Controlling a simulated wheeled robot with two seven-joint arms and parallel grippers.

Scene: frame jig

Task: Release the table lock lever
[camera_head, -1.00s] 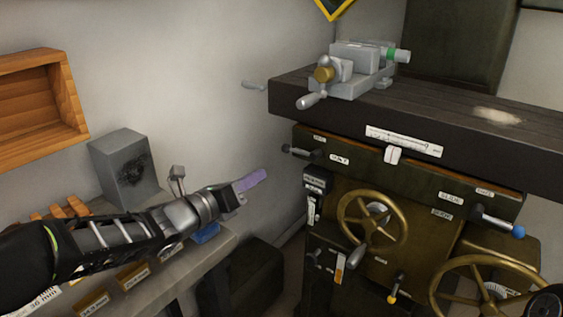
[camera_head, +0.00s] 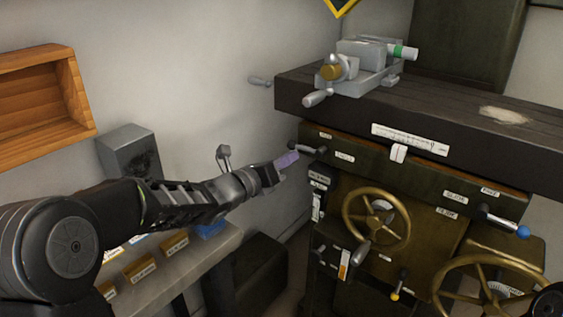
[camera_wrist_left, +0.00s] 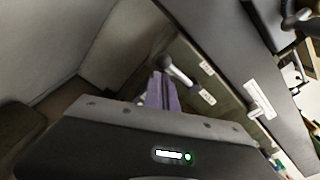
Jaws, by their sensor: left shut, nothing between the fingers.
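A short lever with a grey handle (camera_head: 308,149) sticks out at the left end of the machine's dark front, beside small white labels too small to read surely. It also shows in the left wrist view (camera_wrist_left: 178,69), just beyond the fingertips. My left gripper (camera_head: 287,160) has purple fingers, shut and empty, just left of and slightly below this lever. In the wrist view the fingers (camera_wrist_left: 162,92) point toward the lever; I cannot tell whether they touch it. My right gripper is not in view.
The dark table (camera_head: 450,114) with a grey vise (camera_head: 360,68) overhangs above the lever. Brass handwheels (camera_head: 376,218), a blue-knobbed lever (camera_head: 505,226) and a yellow-knobbed lever (camera_head: 398,287) sit lower. A grey bench (camera_head: 180,268) with a grey block stands left. A wooden shelf (camera_head: 38,108) hangs on the wall.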

